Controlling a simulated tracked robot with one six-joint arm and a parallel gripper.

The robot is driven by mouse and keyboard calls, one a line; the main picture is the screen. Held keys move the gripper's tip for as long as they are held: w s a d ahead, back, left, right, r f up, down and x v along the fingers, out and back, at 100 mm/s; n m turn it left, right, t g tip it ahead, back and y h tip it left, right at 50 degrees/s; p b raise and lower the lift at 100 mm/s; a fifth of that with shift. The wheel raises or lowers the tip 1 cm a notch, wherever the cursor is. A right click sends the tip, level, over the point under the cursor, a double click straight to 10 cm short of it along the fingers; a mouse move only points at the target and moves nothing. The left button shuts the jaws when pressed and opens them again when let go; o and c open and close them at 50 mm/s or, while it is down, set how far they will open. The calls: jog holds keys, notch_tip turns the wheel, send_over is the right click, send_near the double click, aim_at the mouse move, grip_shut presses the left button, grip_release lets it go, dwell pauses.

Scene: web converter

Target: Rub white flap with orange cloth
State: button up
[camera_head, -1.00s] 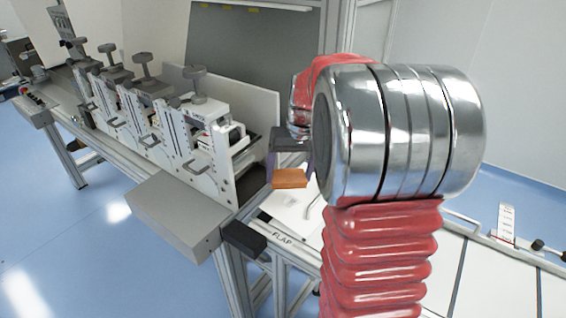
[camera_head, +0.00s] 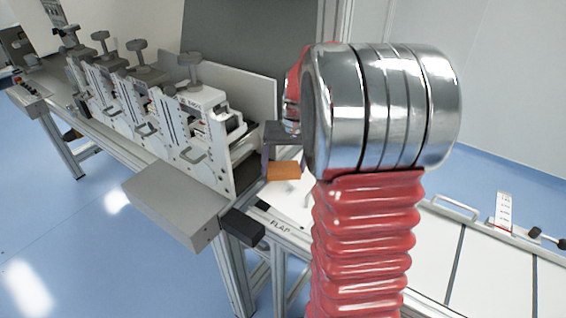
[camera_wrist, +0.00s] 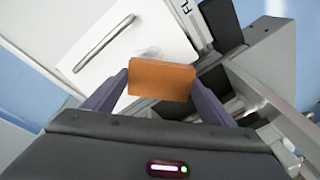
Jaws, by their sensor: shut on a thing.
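My gripper (camera_wrist: 160,88) is shut on the orange cloth (camera_wrist: 161,79), a block-like orange pad held between its two fingers. In the head view the orange cloth (camera_head: 284,171) hangs below my gripper (camera_head: 283,158), over the flap. The white flap (camera_wrist: 140,52) lies beyond the cloth in the wrist view, with a grey bar handle, a dark smudge near the cloth and part of its lettering. In the head view the flap (camera_head: 279,207) is labelled FLAP and is partly hidden by my arm. Whether the cloth touches the flap I cannot tell.
The converter machine (camera_head: 183,125) with several knobbed stations stands to the left. A grey box (camera_head: 172,207) and a black block (camera_head: 243,228) jut out at its front. White panels (camera_head: 440,250) with a handle (camera_head: 455,207) extend to the right. Blue floor lies in front.

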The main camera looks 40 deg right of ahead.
aim_at(292, 193)
jog(key=shift+w+a+f, duration=0.1)
jog(key=shift+w+f, duration=0.05)
jog(key=shift+f, duration=0.7)
jog(key=shift+w+f, duration=0.1)
jog(key=shift+f, duration=0.75)
jog(key=shift+w+f, duration=0.15)
jog(key=shift+f, duration=0.9)
jog(key=shift+s+d+f, duration=0.1)
jog(key=shift+s+d, duration=0.2)
jog(key=shift+s, duration=0.6)
jog(key=shift+s+d+f, duration=0.1)
jog(key=shift+s+d, duration=0.15)
jog(key=shift+s, duration=0.6)
jog(key=shift+s, duration=0.1)
